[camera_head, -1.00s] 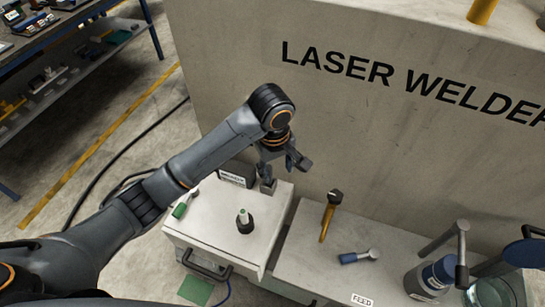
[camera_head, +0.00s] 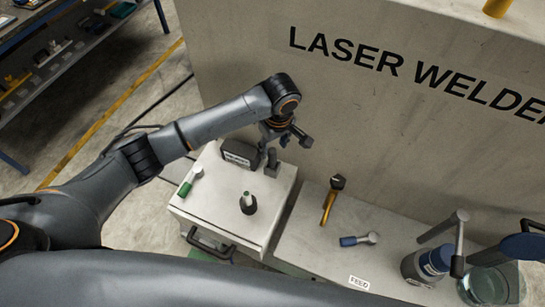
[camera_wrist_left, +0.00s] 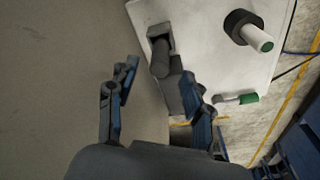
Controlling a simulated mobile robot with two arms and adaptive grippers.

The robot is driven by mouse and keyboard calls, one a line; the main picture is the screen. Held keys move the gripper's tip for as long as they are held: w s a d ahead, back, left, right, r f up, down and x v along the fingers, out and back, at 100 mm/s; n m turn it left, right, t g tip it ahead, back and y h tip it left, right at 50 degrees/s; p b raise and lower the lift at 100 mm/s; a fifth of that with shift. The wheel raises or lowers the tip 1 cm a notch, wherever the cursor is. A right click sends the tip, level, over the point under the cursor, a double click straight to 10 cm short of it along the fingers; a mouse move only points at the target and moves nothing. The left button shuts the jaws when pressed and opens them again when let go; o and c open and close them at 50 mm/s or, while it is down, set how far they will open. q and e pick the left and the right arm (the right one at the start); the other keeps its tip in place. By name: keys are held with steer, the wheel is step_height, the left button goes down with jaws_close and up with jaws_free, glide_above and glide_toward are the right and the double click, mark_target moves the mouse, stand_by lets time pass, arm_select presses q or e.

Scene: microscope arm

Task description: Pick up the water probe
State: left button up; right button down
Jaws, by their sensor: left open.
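My left gripper (camera_head: 284,142) is open over the back of the white cabinet (camera_head: 215,205), near the welder wall. A grey upright cylinder (camera_wrist_left: 160,58) in a square grey holder shows beyond and between its fingers (camera_wrist_left: 158,85) in the left wrist view, apart from them. The same grey post stands below the gripper in the head view (camera_head: 271,165). A green-tipped white probe stands upright in a black round holder (camera_head: 248,205); it also shows in the left wrist view (camera_wrist_left: 259,40). I cannot tell which piece is the water probe. My right gripper is out of view.
A dark labelled box (camera_head: 240,153) and a green-handled tool (camera_head: 190,181) are left of the post. The welder wall (camera_head: 330,100) rises behind.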

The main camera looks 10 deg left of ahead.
mark_target(272, 151)
arm_select(q)
steer(key=shift+w+a+f+p, duration=0.1)
steer(key=shift+a+f+p, duration=0.1)
steer(key=shift+f, duration=0.75)
steer(key=shift+w+a+f+p, duration=0.1)
steer(key=shift+f+p, duration=0.05)
steer(key=shift+f, duration=0.8)
steer(key=shift+d, duration=0.1)
jaws_close()
steer(key=shift+r, duration=0.1)
